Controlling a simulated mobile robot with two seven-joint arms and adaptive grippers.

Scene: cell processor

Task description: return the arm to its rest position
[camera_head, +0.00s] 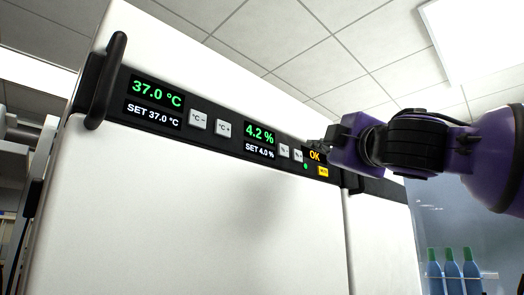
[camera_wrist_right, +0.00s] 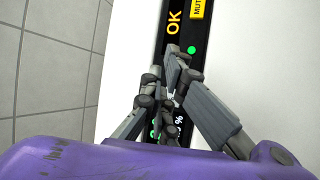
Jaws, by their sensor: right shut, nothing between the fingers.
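My right arm (camera_head: 415,143), purple and black, comes in from the right in the head view. Its gripper (camera_head: 318,143) is in front of the right end of the incubator's control panel, close to the "OK" display. In the right wrist view my right gripper (camera_wrist_right: 174,58) is shut and empty, its fingertips close to the panel near the green light (camera_wrist_right: 191,50). Whether the fingertips touch the panel cannot be told. The control panel (camera_head: 229,143) shows 37.0 °C with set 37.0 °C, and 4.2 % with set 4.0 %. My left gripper is not in view.
The white incubator (camera_head: 200,220) fills most of the head view, with a black handle (camera_head: 105,80) at its upper left. A yellow mute button (camera_head: 323,171) is below the gripper. Blue bottles with green caps (camera_head: 452,270) stand at the lower right.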

